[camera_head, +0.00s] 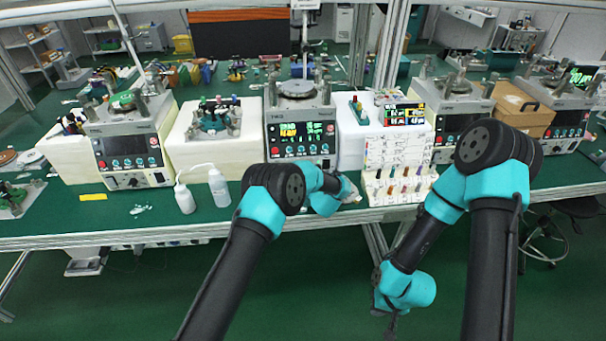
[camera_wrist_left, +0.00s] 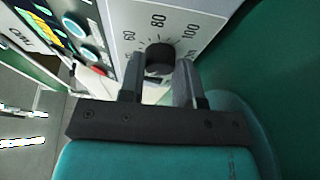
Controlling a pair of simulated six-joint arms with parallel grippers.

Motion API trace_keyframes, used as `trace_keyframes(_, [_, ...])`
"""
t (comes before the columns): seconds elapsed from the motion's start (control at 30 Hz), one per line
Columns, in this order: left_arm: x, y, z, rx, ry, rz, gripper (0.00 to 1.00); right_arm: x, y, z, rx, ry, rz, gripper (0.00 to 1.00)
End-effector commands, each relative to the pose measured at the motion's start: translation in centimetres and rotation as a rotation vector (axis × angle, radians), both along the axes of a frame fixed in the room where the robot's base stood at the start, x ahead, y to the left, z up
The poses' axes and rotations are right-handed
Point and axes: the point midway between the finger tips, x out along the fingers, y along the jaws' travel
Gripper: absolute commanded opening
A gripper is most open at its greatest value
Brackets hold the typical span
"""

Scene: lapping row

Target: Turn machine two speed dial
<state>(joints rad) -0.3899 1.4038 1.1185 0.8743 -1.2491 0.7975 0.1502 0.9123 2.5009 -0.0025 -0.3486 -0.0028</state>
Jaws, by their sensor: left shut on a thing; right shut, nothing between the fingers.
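Machine two's black speed dial (camera_wrist_left: 159,58) sits on a pale panel with a printed scale showing 60, 80 and 100 in the left wrist view. My left gripper (camera_wrist_left: 160,72) has one finger on each side of the dial and is shut on it. In the head view, machine two (camera_head: 300,127) stands mid-row with a lit screen. My left forearm and wrist cover its lower front there, so the dial is hidden. My right gripper (camera_head: 390,328) hangs low in front of the bench, pointing down, shut and empty; its fingertips show small and dark.
Two white bottles (camera_head: 185,198) stand on the green bench left of my left arm. A chart stand with colored pieces (camera_head: 398,165) is right of machine two. Another machine (camera_head: 128,143) stands at the left. The floor before the bench is clear.

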Motion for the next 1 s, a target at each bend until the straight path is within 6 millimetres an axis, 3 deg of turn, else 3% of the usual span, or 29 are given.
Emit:
trace_keyframes(0.33, [0.02, 0.04, 0.01, 0.004, -0.001, 0.001, 0.07, 0.0, 0.0, 0.0, 0.0, 0.0, 0.0, 0.0])
trace_keyframes(0.37, [0.02, 0.04, 0.0, 0.004, -0.001, 0.001, 0.33, 0.0, 0.0, 0.0, 0.0, 0.0, 0.0, 0.0])
trace_keyframes(0.6, [0.02, 0.03, 0.01, 0.004, -0.001, 0.001, 0.56, 0.0, 0.0, 0.0, 0.0, 0.0, 0.0, 0.0])
trace_keyframes(1.0, [-0.54, -0.28, 0.04, 0.004, 0.001, 0.0, 0.56, 0.0, 0.0, 0.0, 0.0, 0.0, 0.0, 0.0])
